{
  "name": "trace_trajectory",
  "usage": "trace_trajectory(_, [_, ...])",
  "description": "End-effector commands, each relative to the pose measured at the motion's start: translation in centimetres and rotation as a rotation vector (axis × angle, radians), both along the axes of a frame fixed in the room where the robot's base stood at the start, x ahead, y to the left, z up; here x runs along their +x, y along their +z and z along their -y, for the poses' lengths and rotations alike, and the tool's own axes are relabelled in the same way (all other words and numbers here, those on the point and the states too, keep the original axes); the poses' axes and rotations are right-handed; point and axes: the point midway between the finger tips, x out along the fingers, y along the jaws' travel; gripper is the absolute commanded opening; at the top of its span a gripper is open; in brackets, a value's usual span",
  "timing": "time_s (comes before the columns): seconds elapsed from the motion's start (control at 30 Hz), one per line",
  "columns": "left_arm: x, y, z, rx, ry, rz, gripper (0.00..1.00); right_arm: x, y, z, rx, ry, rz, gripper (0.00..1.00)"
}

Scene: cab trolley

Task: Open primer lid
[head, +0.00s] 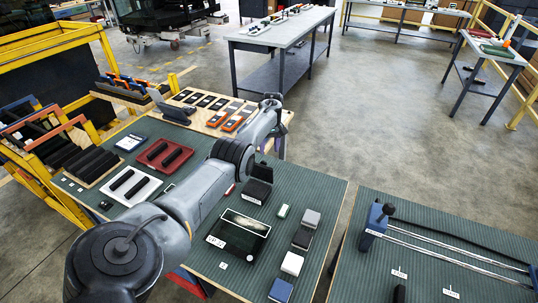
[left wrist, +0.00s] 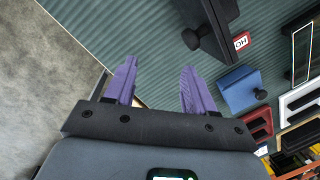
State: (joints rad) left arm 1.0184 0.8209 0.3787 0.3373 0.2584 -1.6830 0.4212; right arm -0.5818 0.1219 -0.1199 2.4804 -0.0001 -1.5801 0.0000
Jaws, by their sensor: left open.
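No readable label marks the primer. In the left wrist view, a dark box with a round black knob (left wrist: 208,30) stands on the green mat; it may be the primer container, and its top is cut by the frame edge. A dark block, likely the same box, shows in the head view (head: 257,190). A blue block with a black knob (left wrist: 240,90) is beside it in the left wrist view. My left gripper (head: 271,137) is open and empty near the mat's far edge, its purple fingers (left wrist: 155,85) apart from both. My right gripper is out of view.
A glass-topped dark box (head: 240,232) and several small blocks stand on the nearer mat. A red tray (head: 150,158) and a white tray (head: 118,193) lie left of my arm. A rail fixture (head: 374,217) is at right. Floor is open beyond.

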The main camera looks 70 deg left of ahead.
Motion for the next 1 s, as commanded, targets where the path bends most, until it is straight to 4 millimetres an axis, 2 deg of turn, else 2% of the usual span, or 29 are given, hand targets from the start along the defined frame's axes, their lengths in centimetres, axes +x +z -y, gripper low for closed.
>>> trace_trajectory(0.1, [0.2, 2.0, -0.3, 0.001, 0.0, 0.001, 0.55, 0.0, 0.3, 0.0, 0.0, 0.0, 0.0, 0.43])
trace_trajectory(0.3, [0.3, 3.8, -0.5, 0.001, 0.0, 0.0, 0.55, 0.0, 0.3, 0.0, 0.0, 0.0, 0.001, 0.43])
trace_trajectory(0.7, [0.3, 4.4, -0.5, 0.0, 0.0, -0.001, 0.53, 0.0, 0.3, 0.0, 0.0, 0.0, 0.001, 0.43])
trace_trajectory(0.87, [0.3, 4.4, -0.6, -0.001, -0.034, 0.002, 0.28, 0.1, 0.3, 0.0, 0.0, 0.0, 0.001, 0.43])
trace_trajectory(1.0, [1.1, 4.2, -2.2, 0.075, -0.186, 0.05, 0.07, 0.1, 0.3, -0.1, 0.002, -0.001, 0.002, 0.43])
